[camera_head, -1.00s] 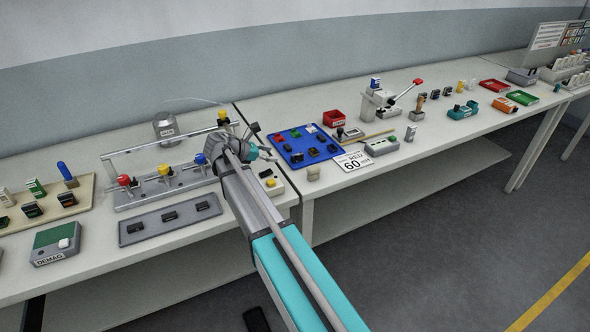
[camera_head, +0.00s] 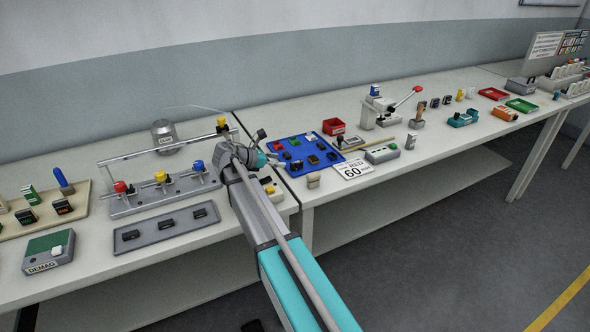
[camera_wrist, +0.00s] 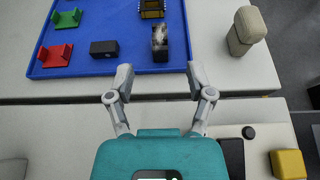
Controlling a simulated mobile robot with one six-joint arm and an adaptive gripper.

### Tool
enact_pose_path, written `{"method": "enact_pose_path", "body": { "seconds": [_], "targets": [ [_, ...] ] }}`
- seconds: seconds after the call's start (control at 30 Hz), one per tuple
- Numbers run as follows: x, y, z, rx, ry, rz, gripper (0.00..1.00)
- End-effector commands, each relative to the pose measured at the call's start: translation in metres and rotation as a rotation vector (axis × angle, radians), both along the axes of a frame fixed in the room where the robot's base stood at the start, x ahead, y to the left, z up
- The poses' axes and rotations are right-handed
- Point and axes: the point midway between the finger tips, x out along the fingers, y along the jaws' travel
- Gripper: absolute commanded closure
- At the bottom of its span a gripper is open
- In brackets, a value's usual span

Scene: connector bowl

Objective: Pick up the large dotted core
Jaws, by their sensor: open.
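A blue tray (camera_head: 319,161) lies on the bench and also shows at the top of the wrist view (camera_wrist: 85,68). On it are a dark block with a speckled whitish top (camera_wrist: 160,43) and, behind that, a larger dark block with yellowish marks (camera_wrist: 152,9), cut by the picture edge. I cannot tell for sure which is the large dotted core. My gripper (camera_wrist: 158,80) is open and empty, its fingertips apart near the tray's front edge, with the speckled block beyond the gap. In the head view, my gripper (camera_head: 262,156) is left of the tray.
A small black block (camera_wrist: 103,49), a red bracket (camera_wrist: 54,55) and a green bracket (camera_wrist: 66,19) share the tray. A beige post (camera_wrist: 245,30) stands to the right. A yellow-buttoned box (camera_wrist: 289,164) is near. A seam between benches runs below the gripper.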

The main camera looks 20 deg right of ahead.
Motion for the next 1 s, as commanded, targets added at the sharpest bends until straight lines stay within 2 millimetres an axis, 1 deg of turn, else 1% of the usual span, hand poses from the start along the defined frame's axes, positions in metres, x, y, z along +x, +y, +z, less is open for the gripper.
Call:
{"method": "enact_pose_path", "body": {
  "seconds": [0.03,0.2,0.33,0.47,0.83,1.0],
  "targets": [
    [0.000,-0.009,-0.007,0.000,-0.001,-0.001,0.31],
    [0.001,-0.031,-0.015,0.000,-0.001,-0.001,0.31],
    [0.002,-0.041,-0.019,0.000,-0.001,0.000,0.31],
    [0.002,-0.045,-0.019,0.000,0.000,0.000,0.31],
    [0.002,-0.046,-0.020,0.000,0.000,0.001,0.31],
    [0.002,-0.057,-0.025,0.000,0.000,0.001,0.31]
  ]
}}
